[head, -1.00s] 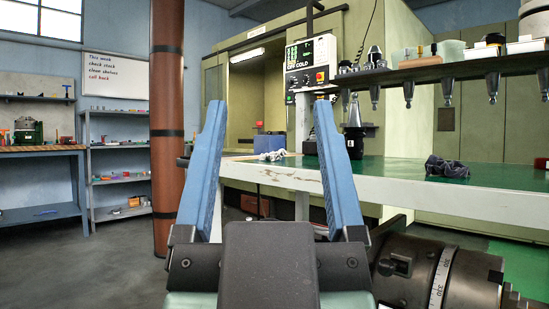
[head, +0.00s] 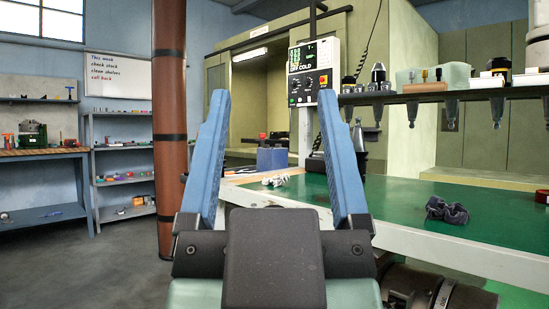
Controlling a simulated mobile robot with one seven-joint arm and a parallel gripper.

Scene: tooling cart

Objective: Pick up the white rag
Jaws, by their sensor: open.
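A small crumpled white rag (head: 275,180) with dark marks lies on the green cart top (head: 385,215), near its far left corner. In the head view it shows between my two blue fingers, beyond them. My gripper (head: 272,97) is open and empty, its fingers pointing up and forward in the picture. The rag is apart from both fingers. A dark grey crumpled cloth (head: 447,210) lies on the same top, farther right.
A blue box (head: 271,159) and a dark tool holder (head: 359,138) stand near the rag. A rack with hanging tool holders (head: 455,96) overhangs the top's back. The white front edge (head: 440,249) borders the top. A brown pillar (head: 169,120) stands left; floor beside it is clear.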

